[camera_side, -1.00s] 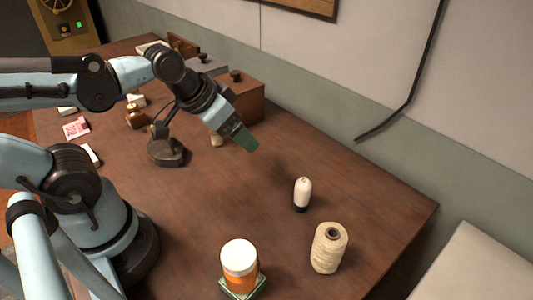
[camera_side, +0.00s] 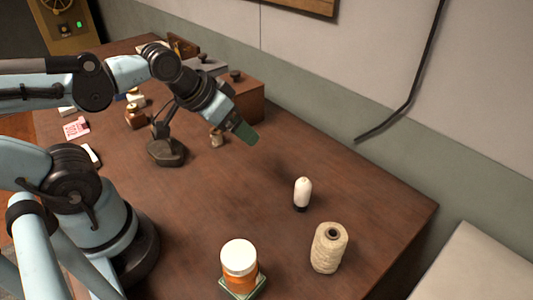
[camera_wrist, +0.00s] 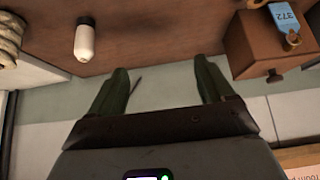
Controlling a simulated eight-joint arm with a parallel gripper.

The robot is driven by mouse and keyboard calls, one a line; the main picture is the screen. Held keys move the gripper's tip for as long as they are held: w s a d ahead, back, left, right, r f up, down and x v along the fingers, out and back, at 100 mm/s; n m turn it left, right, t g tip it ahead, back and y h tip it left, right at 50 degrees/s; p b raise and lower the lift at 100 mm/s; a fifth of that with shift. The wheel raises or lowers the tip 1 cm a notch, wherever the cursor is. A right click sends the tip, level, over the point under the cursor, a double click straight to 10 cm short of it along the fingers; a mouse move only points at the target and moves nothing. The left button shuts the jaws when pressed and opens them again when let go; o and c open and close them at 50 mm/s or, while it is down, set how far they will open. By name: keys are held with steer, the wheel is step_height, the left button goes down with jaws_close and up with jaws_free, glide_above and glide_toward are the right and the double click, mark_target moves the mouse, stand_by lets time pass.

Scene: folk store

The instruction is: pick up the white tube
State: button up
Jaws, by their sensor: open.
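The white tube (camera_side: 303,191) stands upright on the brown table, with a rounded white body and a black lower end. It also shows in the wrist view (camera_wrist: 84,40) at the upper left, outside the jaws. My gripper (camera_side: 245,133) is in the air above the table, to the left of the tube and apart from it. In the wrist view its two green fingers (camera_wrist: 160,78) are spread wide with nothing between them.
A spool of twine (camera_side: 329,248) stands in front of the tube, to its right. An orange jar with a white lid (camera_side: 239,262) stands at the front. A wooden box (camera_side: 248,100) is behind my gripper. The table around the tube is clear.

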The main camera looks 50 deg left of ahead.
steer(key=shift+c, duration=1.3)
steer(key=m+g+h, duration=0.7)
steer(key=m+h, duration=0.5)
steer(key=m, duration=0.6)
glide_toward(309, 195)
steer(key=x, duration=1)
steer(key=shift+r, duration=0.1)
steer(key=c, duration=0.8)
